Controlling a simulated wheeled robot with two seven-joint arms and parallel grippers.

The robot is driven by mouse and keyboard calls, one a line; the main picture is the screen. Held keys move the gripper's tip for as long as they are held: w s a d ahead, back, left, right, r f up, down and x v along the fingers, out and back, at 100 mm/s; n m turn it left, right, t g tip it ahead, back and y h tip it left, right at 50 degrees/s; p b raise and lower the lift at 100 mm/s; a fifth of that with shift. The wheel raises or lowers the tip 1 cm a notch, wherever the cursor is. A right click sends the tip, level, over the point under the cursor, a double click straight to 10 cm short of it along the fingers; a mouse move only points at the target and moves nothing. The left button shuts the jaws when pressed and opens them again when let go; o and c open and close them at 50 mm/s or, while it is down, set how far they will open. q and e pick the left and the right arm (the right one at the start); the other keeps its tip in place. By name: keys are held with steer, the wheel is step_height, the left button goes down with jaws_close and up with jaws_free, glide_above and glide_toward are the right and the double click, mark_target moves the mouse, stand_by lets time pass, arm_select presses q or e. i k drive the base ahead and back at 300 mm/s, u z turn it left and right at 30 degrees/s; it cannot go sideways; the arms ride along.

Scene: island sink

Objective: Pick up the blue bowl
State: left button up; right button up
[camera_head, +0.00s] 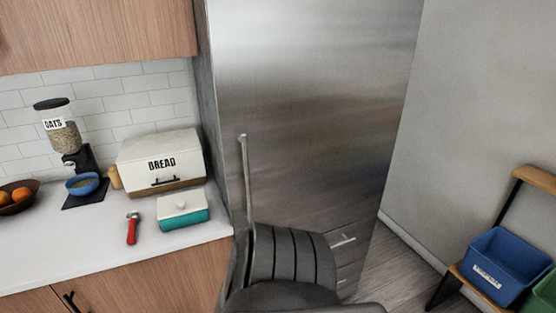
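The small blue bowl (83,184) stands upright on the counter at the left. It sits on the black base (88,199) of the oats dispenser (60,128), below its spout. What is inside the bowl is too small to tell. Neither of my grippers shows in the head view.
A bread box (161,157) stands right of the bowl. A white-lidded teal dish (183,211) and a red-handled tool (132,228) lie in front. A fruit bowl (17,199) is at the left edge. The front counter (60,250) is clear. A tall steel fridge (310,100) stands right.

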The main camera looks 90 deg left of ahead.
mark_target(85, 186)
steer(key=i, duration=0.45)
steer(key=u, duration=2.5)
